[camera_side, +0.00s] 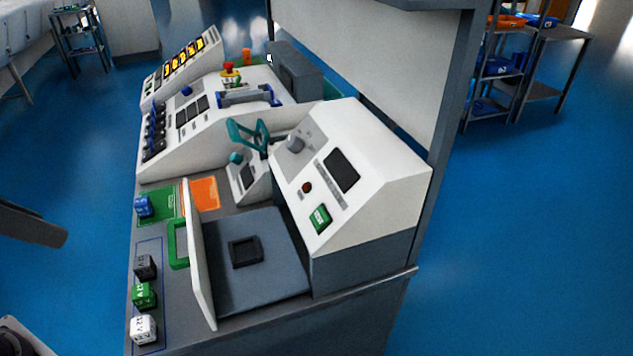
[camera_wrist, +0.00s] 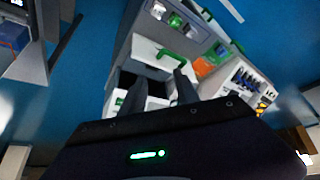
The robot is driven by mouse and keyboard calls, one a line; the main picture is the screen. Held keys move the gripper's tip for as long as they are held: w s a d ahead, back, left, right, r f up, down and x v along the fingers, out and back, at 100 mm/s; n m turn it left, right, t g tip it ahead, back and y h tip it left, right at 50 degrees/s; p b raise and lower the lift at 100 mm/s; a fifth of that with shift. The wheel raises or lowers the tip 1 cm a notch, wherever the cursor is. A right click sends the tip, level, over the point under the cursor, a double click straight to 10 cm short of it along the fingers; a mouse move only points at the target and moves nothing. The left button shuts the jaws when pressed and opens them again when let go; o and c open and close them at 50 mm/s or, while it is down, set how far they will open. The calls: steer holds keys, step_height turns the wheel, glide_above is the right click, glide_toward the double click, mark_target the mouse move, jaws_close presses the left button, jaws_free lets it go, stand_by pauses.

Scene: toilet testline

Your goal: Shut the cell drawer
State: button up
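The cell drawer stands open in the side view, its white front panel (camera_side: 199,260) pulled out to the left of the white console. A green handle (camera_side: 178,243) is on the front's outer face. The grey drawer interior (camera_side: 275,255) holds a dark square recess (camera_side: 245,252). In the wrist view the white drawer front (camera_wrist: 150,50) and green handle (camera_wrist: 171,56) lie beyond the fingertips. My gripper (camera_wrist: 160,82) is open and empty, its dark fingers apart and overlapping part of the drawer in the picture. I cannot judge the distance. The fingers are not visible in the side view.
Grey (camera_side: 145,267), green (camera_side: 144,295) and white (camera_side: 143,329) cubes stand along the bench's left edge, near the drawer front. A blue cube (camera_side: 142,206) sits on a green pad. The white console (camera_side: 350,180) is right of the drawer. Blue floor left of the bench is largely clear.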

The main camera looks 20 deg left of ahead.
jaws_close()
steer(key=w+a+f+n+g+h, duration=0.2)
steer(key=w+a+f+n+h, duration=0.25)
steer(key=w+n+h, duration=0.35)
steer(key=w+a+f+n+g+h, duration=0.35)
steer(key=w+f+n, duration=0.25)
steer(key=w, duration=0.4)
steer(key=a+f+n+t+h, duration=0.1)
steer(key=a+f+n+t, duration=1.2)
steer(key=a+f, duration=0.4)
steer(key=x, duration=1)
steer(key=f+x, duration=0.1)
steer(key=x, duration=0.4)
steer(key=shift+s+d, duration=0.3)
steer(key=shift+d, duration=0.1)
